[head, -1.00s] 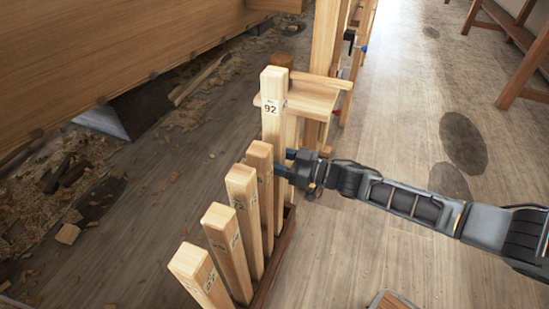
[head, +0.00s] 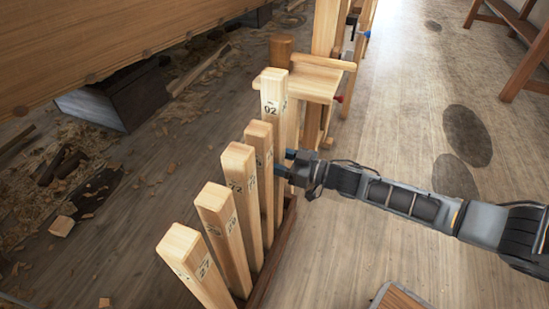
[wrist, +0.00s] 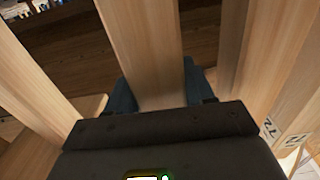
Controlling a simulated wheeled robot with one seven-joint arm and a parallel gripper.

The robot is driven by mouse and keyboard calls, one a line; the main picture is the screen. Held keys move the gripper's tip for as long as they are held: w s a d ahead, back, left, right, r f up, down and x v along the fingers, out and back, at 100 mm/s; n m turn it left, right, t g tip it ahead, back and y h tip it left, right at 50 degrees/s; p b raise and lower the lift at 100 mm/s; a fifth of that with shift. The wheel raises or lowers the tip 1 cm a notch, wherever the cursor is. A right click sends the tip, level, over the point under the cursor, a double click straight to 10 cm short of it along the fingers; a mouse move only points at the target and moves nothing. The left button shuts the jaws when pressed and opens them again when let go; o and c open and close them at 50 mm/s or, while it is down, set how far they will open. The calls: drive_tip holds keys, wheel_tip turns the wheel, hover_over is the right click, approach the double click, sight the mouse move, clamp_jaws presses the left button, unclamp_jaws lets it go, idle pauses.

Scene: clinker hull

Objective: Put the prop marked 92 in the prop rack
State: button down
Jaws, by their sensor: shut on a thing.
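The prop marked 92 (head: 273,112) is a pale square wooden post, upright at the far end of a row of similar posts. Its top stands clearly higher than the others. My gripper (head: 284,166) is shut on its side from the right; in the wrist view the blue fingers sit on both sides of the post (wrist: 146,45). The prop rack (head: 267,277) is a dark brown low frame along the feet of the row. The foot of prop 92 is hidden, so I cannot tell whether it touches the rack's bottom.
Several other marked props (head: 222,222) stand in the rack towards me. A wooden stand with a ledge (head: 312,84) is close behind the prop. The plank hull (head: 120,45) overhangs at upper left. Open floor (head: 400,130) lies to the right.

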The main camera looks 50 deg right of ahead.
drive_tip(key=shift+f+b, duration=2.1)
drive_tip(key=shift+f, duration=0.5)
drive_tip(key=shift+f+b, duration=0.5)
drive_tip(key=shift+f, duration=0.1)
drive_tip(key=shift+c, duration=1.7)
unclamp_jaws()
drive_tip(key=p+v, duration=0.2)
drive_tip(key=v, duration=0.5)
drive_tip(key=shift+s, duration=0.4)
drive_tip(key=shift+d, duration=0.1)
